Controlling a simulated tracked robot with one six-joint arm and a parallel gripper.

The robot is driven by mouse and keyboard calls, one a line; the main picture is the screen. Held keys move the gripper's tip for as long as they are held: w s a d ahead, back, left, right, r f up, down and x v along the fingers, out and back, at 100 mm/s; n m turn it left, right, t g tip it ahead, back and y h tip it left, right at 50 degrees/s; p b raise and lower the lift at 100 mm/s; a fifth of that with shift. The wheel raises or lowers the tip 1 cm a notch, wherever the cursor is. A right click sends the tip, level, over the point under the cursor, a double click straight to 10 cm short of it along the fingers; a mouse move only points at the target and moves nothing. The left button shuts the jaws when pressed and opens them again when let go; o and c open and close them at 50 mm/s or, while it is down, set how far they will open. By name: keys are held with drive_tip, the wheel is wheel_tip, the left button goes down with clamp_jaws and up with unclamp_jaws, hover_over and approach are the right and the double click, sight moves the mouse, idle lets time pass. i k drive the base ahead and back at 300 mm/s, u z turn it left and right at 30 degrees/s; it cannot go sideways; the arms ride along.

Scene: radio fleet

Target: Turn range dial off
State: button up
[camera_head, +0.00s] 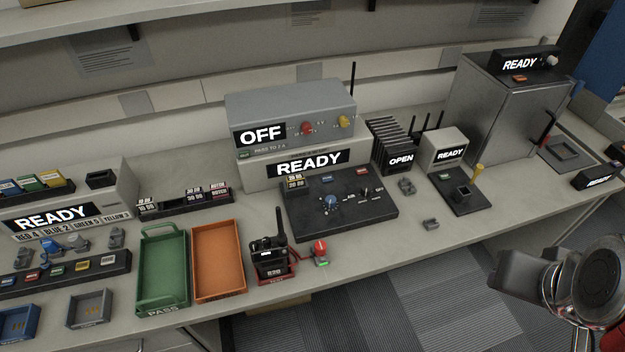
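A black control panel (310,222) lies on the bench right of centre, in front of a grey unit with a lit READY sign. On it is a round blue dial (331,201) with small white marks around it. To its right is a smaller black knob (366,192) with white lettering beside it, apparently including OFF. Labels are too small to tell which is the range dial, and the pointer positions are unclear. My gripper (518,276) shows as a dark shape at the lower right, off the bench front and well away from the panel. Its fingers cannot be made out.
A handheld radio (270,260) with an upright antenna and a red-topped knob (320,249) stand in front of the panel. Green (146,292) and orange (203,292) trays lie to the left. A yellow-topped stick (478,171) rises at right.

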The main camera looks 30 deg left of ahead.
sight(366, 190)
drive_tip(key=k, duration=0.6)
drive_tip(key=u, duration=0.95)
drive_tip(key=i, duration=1)
drive_tip(key=z, duration=0.4)
